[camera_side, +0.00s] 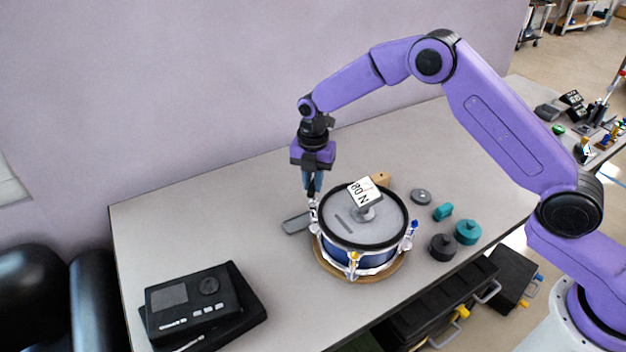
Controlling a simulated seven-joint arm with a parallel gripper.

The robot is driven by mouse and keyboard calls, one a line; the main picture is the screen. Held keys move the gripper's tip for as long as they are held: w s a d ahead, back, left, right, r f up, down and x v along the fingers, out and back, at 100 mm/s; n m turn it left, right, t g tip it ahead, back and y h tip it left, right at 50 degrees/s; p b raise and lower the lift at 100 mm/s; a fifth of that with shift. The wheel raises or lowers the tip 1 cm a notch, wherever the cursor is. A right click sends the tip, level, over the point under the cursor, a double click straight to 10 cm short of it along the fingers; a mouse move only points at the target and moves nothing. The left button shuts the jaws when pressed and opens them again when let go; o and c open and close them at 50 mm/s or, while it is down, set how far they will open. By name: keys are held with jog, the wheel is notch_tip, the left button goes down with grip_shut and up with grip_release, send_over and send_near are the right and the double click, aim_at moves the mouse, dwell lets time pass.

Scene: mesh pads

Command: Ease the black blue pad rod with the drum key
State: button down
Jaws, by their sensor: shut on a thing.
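The blue pad (345,250) is a small drum with a grey mesh head, black hoop and blue shell, on a round wooden base (330,268). Coloured rods sit around its rim: a yellow one (353,258) at the front and a blue one (414,225) at the right. My gripper (313,190) points down over the left rim, shut on the drum key, which is small and mostly hidden by the fingers. Below the fingers is a silver and black fitting (313,208) at the rim. I cannot tell whether the key is seated on the black rod.
A gauge with a white display (363,191) stands on the mesh head. Black and teal weights (442,247) lie right of the drum. A grey flat piece (296,223) lies left, a wooden block (381,178) behind. A black module (190,305) sits front left.

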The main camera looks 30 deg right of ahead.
dwell(0.3)
jog(key=n, duration=0.3)
jog(key=shift+m, duration=1.1)
jog(key=shift+r, duration=1.55)
